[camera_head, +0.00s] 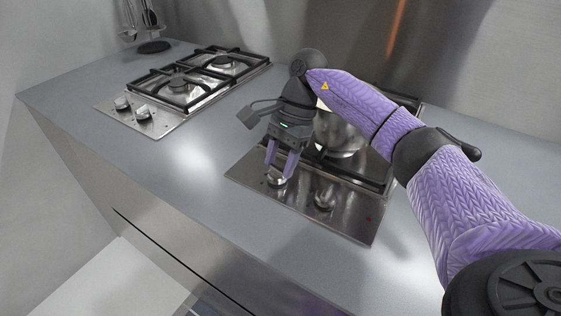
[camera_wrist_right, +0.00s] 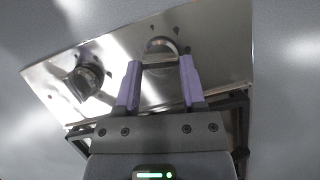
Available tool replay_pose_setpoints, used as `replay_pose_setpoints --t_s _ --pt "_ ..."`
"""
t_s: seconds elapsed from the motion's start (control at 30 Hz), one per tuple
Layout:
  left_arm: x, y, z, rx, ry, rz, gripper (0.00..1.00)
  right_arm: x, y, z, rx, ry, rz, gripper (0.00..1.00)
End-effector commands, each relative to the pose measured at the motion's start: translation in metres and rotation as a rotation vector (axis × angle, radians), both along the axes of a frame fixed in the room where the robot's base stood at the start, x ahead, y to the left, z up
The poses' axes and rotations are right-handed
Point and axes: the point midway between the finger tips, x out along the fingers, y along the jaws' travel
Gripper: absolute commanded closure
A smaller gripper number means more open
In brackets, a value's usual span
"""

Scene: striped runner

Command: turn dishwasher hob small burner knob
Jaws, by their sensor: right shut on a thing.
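The right hob (camera_head: 244,170) is a shiny steel panel with two knobs along its front. My right gripper (camera_head: 280,170) reaches down over it, its purple fingers closed on the left knob (camera_head: 276,181). In the right wrist view, that knob (camera_wrist_right: 160,45) shows between the fingertips of the gripper (camera_wrist_right: 160,64). The fingers hide part of the knob. The other knob (camera_head: 324,199) stands free to the right; it also shows in the wrist view (camera_wrist_right: 88,80). I cannot tell which knob belongs to the small burner. My left gripper is not in view.
A second hob (camera_head: 150,128) with black grates and two knobs lies to the left on the grey counter (camera_head: 205,150). A shiny pot (camera_head: 338,138) stands behind my right gripper on the right hob. Utensils (camera_head: 150,22) hang at the back left.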

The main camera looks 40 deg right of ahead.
Motion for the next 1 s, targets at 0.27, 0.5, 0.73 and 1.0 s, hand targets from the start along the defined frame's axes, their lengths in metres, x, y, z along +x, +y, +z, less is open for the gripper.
replay_pose_setpoints --t_s 0.27,0.5,0.73,1.0 --pt "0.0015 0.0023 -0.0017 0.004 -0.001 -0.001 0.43 0.0004 0.0004 0.0002 0.0 -0.001 0.023 1.0" --pt "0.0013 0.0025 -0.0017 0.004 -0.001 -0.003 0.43 0.0004 0.0004 0.0003 0.0 -0.001 0.022 1.0" --pt "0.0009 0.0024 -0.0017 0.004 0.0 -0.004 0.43 0.0003 0.0003 0.0002 0.0 -0.001 0.022 0.12" --pt "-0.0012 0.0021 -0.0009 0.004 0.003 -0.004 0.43 0.0006 -0.0003 0.0018 0.0 -0.001 0.021 0.12"
